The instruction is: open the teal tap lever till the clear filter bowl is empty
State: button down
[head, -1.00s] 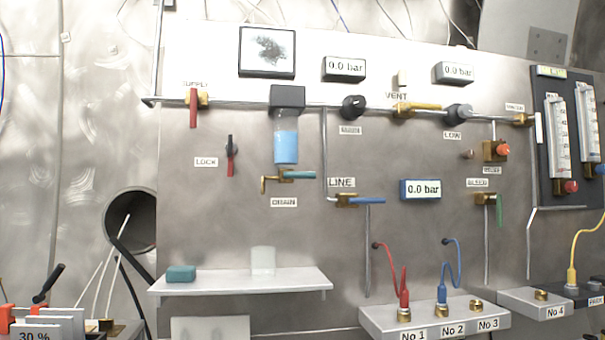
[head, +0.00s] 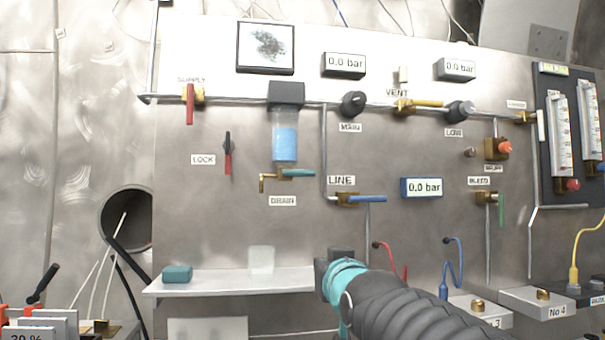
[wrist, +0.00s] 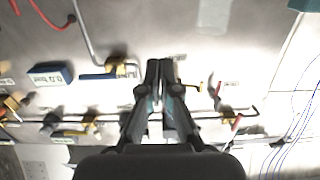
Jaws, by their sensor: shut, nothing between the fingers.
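The clear filter bowl (head: 285,135) hangs under a dark cap on the panel in the head view, more than half full of blue liquid. Below it is the brass drain tap (head: 266,180), its teal lever (head: 298,173) lying level and pointing right. In the wrist view, the brass spout (wrist: 193,86) shows just right of my fingers; the bowl and teal lever seem hidden behind them. My gripper (wrist: 160,66) is shut and empty, pointing at the panel. In the head view, its dark end (head: 330,262) shows below and right of the lever, apart from it.
A clear cup (head: 261,260) and a teal block (head: 177,273) stand on the shelf (head: 220,286) below the tap. The blue LINE lever (head: 367,198) is right of the drain lever, and the red-and-black LOCK lever (head: 228,155) is left. The panel between the tap and shelf is clear.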

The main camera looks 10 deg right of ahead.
jog(key=w+r+t, duration=0.2)
jog(key=r+t, duration=0.1)
jog(key=r, duration=0.6)
jog(key=w+r+t, duration=0.2)
jog(key=r+t, duration=0.1)
jog(key=r, duration=0.5)
jog(key=shift+w+r+t, duration=0.35)
jog(key=shift+r+t, duration=0.05)
jog(key=shift+w, duration=0.1)
notch_tip(320, 180, up, 5)
jog(key=p, duration=0.3)
send_over(298, 173)
jog(key=s+d, duration=0.2)
jog(key=s, duration=0.1)
jog(key=f, duration=0.2)
jog(key=w+f, duration=0.1)
jog(key=f, duration=0.1)
jog(key=shift+w, duration=0.15)
jog(key=shift+d+m+h, duration=0.15)
jog(key=shift+m+h, duration=0.25)
jog(key=shift+m, duration=0.1)
